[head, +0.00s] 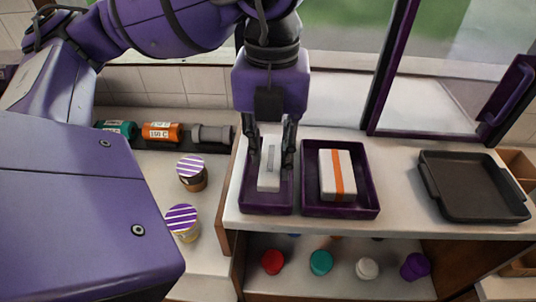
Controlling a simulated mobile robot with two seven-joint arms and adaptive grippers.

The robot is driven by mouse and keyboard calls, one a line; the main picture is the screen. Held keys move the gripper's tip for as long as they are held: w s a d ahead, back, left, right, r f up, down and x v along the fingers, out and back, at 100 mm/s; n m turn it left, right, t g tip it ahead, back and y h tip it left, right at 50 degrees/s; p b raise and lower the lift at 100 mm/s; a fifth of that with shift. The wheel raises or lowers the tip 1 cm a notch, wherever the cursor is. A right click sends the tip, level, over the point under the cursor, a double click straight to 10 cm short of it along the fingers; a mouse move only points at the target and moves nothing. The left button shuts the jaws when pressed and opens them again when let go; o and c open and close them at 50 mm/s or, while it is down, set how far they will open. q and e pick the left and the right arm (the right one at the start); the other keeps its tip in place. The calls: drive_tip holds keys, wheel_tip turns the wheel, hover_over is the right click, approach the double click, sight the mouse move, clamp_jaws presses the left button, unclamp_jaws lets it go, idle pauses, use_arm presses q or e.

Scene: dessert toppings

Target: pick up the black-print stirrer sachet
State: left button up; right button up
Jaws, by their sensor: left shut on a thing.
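The black-print stirrer sachet (267,180) is a white upright block with a narrow grey-black printed strip on its face. It is at the left purple tray (266,209) on the raised white counter. My left gripper (271,148) points down into this tray, shut on the sachet with one finger at each side. I cannot tell whether the sachet's bottom touches the tray floor. My right gripper is out of view.
A white sachet with an orange stripe (328,178) lies in the right purple tray (369,210). A black tray (472,187) sits further right. Two striped-lid jars (191,173) stand left of the raised counter. Several coloured lids, including a teal one (321,262), are on the shelf below.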

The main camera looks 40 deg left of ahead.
use_arm(q)
drive_tip(key=s+d+r+p, duration=0.4)
drive_tip(key=s+d+r, duration=0.1)
drive_tip(key=s+d, duration=0.2)
drive_tip(key=shift+s+r, duration=0.35)
drive_tip(key=shift+s, duration=0.05)
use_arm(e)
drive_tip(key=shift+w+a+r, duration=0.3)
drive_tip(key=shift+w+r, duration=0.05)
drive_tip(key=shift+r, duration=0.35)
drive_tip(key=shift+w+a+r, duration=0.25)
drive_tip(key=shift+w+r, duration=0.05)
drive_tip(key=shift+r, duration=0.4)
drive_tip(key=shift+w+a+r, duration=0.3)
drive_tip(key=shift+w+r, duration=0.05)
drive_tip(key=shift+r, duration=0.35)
